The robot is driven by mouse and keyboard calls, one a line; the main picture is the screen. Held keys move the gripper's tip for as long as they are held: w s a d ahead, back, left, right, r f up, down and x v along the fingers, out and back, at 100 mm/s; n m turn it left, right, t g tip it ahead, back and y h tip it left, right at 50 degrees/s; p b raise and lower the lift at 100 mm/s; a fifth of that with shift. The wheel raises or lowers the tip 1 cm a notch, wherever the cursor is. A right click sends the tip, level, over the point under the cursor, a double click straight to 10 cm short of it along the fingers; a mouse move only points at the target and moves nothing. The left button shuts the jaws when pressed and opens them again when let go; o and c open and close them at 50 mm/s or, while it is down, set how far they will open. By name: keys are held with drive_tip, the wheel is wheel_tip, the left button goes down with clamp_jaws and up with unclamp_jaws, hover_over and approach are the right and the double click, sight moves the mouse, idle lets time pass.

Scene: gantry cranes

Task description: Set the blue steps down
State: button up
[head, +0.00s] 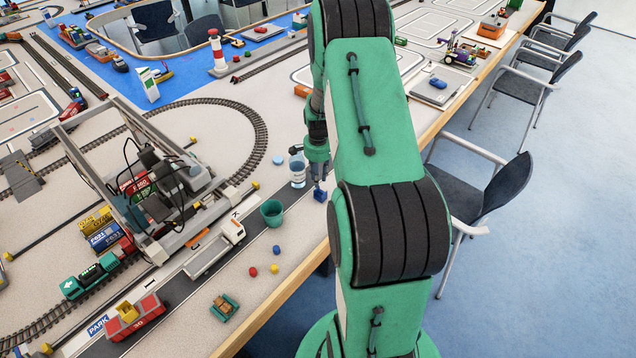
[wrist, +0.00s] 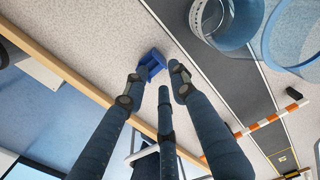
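The blue steps (head: 320,195) are a small dark blue block near the table's right edge, just below my gripper (head: 318,178) in the head view. In the wrist view the blue steps (wrist: 152,64) show just beyond the fingertips of my gripper (wrist: 158,80), against the pale speckled tabletop. The three fingers are spread. A gap shows between the steps and the right fingertip; the left fingertip overlaps their near edge in the picture. I cannot tell whether it touches, or whether the steps rest fully on the table.
A clear jar (head: 297,173) and a green bucket (head: 271,212) stand close to the left. Red, blue and yellow balls lie nearer. The wooden table edge (wrist: 60,60) is close by, with chairs past it.

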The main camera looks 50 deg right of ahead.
wheel_tip(320, 180, up, 7)
drive_tip(key=p, duration=0.1)
drive_tip(key=shift+r, duration=0.1)
idle(0.8)
drive_tip(key=a+r+n+t+h, duration=0.15)
drive_tip(key=a+r+n, duration=0.65)
drive_tip(key=a+r, duration=1.7)
drive_tip(key=s+a+r+n+t, duration=0.1)
drive_tip(key=s+a+r+n, duration=0.2)
drive_tip(key=s+a, duration=0.3)
drive_tip(key=s+a+r+n+t+y, duration=0.1)
drive_tip(key=s+a+r+n, duration=0.2)
drive_tip(key=s+a, duration=0.4)
drive_tip(key=s+a+r+n+t, duration=0.2)
drive_tip(key=s+a+r+n, duration=0.2)
drive_tip(key=s+a, duration=0.2)
drive_tip(key=shift+s+a+r, duration=0.35)
drive_tip(key=shift+s+a, duration=0.05)
drive_tip(key=shift+a, duration=0.1)
drive_tip(key=shift+y, duration=0.25)
